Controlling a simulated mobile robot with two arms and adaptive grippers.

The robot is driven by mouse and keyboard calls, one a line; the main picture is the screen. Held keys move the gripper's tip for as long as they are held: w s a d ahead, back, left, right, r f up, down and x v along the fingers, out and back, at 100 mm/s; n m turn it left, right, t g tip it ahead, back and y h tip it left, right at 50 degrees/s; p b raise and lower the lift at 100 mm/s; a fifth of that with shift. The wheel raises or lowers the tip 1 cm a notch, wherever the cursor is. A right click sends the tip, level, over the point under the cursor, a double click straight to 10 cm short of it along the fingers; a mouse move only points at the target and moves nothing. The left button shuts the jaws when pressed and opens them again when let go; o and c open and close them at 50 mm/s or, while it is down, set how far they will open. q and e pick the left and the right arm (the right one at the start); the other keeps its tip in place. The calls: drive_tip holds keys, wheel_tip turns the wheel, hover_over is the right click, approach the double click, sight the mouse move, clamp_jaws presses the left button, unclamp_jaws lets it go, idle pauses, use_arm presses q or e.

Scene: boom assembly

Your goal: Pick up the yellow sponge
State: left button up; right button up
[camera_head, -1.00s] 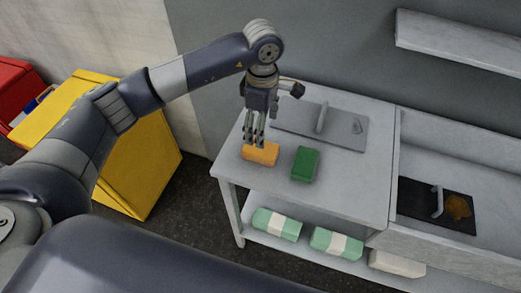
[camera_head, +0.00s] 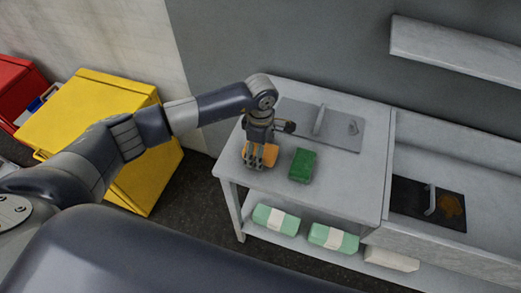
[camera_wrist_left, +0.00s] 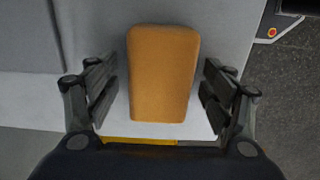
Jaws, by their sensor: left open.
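The sponge (camera_head: 271,152) is an orange-yellow block lying on the grey table top, near its left front corner. In the head view my left gripper (camera_head: 254,165) is lowered over it and partly hides it. In the left wrist view the sponge (camera_wrist_left: 162,75) lies lengthwise between the two fingers of my open left gripper (camera_wrist_left: 161,100). There is a gap on each side of it, and neither finger visibly touches it. My right gripper is not in view.
A green sponge (camera_head: 302,165) lies just right of the yellow one. A grey plate with a handle (camera_head: 338,133) lies behind. A black board (camera_head: 408,198) is on the lower counter at right. Green-and-white packs (camera_head: 333,238) sit on the shelf below. A yellow box (camera_head: 92,121) stands left.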

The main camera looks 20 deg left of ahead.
use_arm(q)
drive_tip(key=c, duration=1)
drive_tip(key=shift+c, duration=0.2)
drive_tip(key=shift+r+b, duration=0.5)
drive_tip(key=shift+r, duration=0.05)
drive_tip(key=shift+s+d+r+b, duration=0.1)
drive_tip(key=shift+s+r+b, duration=0.05)
drive_tip(key=shift+r+b, duration=0.35)
drive_tip(key=shift+s+r+b, duration=0.1)
drive_tip(key=shift+r+b, duration=0.25)
drive_tip(key=shift+r, duration=0.25)
drive_tip(key=s+d+r+b, duration=0.1)
drive_tip(key=s+d+b, duration=0.2)
drive_tip(key=s, duration=1.2)
drive_tip(key=shift+d+r+b, duration=0.15)
drive_tip(key=shift+r+b, duration=0.2)
drive_tip(key=shift+b, duration=0.55)
drive_tip(key=shift+s, duration=0.1)
